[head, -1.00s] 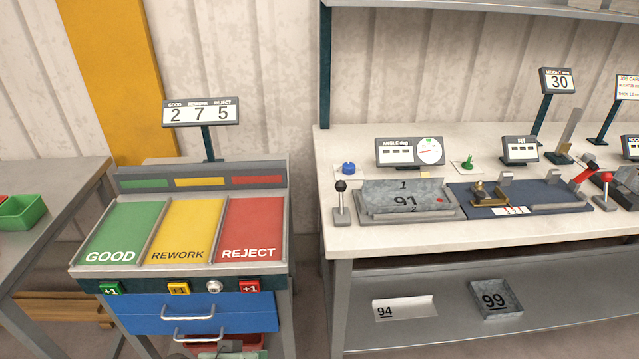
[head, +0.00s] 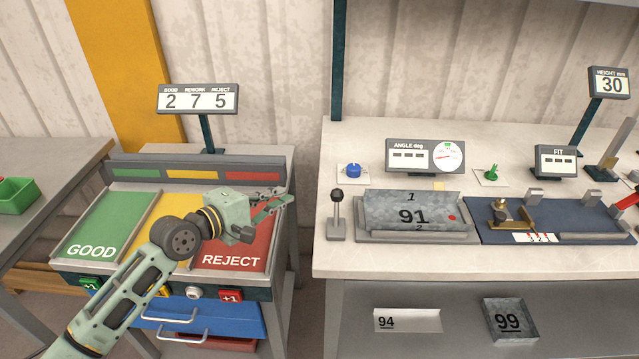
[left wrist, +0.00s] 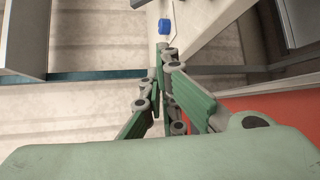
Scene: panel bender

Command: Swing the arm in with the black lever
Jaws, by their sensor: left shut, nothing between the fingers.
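The black lever (head: 337,214) is a black ball on a short metal stem with a grey base. It stands upright at the left front of the bench, beside a grey fixture (head: 372,234) that holds a bent metal part marked 91 (head: 385,212). My left gripper (head: 284,198) is shut and empty above the REJECT area, to the left of the lever and apart from it. In the left wrist view its fingers (left wrist: 162,62) are together, with the blue knob (left wrist: 165,27) beyond them. The lever is not clear in that view. My right gripper is not in view.
The ANGLE display (head: 425,156) stands behind the fixture, with the blue knob on its left. A blue fixture plate (head: 570,222) lies to the right. The sorting stand (head: 110,196) is below my left arm. A gap separates it from the bench (head: 470,262).

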